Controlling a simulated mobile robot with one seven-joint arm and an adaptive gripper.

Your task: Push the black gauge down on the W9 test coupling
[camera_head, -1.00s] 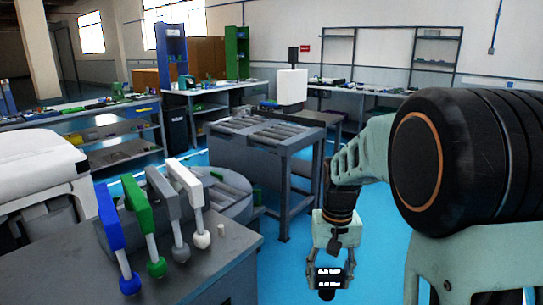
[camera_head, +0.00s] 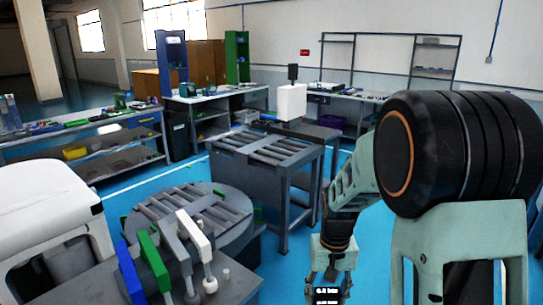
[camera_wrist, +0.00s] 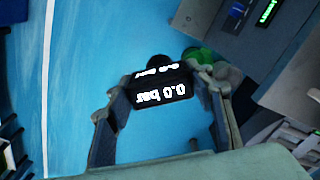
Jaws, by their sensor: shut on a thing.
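My gripper (camera_head: 327,290) hangs low at the right of the head view, over the blue floor. It is shut on the black gauge (camera_head: 327,295), a small block with white lettering. I cannot make out the W9 test coupling in these frames. Several coloured handles, blue (camera_head: 130,272), green (camera_head: 154,260), grey (camera_head: 178,248) and white (camera_head: 195,238), stand on a grey bench at lower left.
The grey bench (camera_head: 232,283) stands left of my gripper. A round roller table (camera_head: 210,222) and a roller conveyor (camera_head: 262,148) lie beyond it. A white machine (camera_head: 45,215) is at far left. Blue floor (camera_head: 378,235) is open around my gripper.

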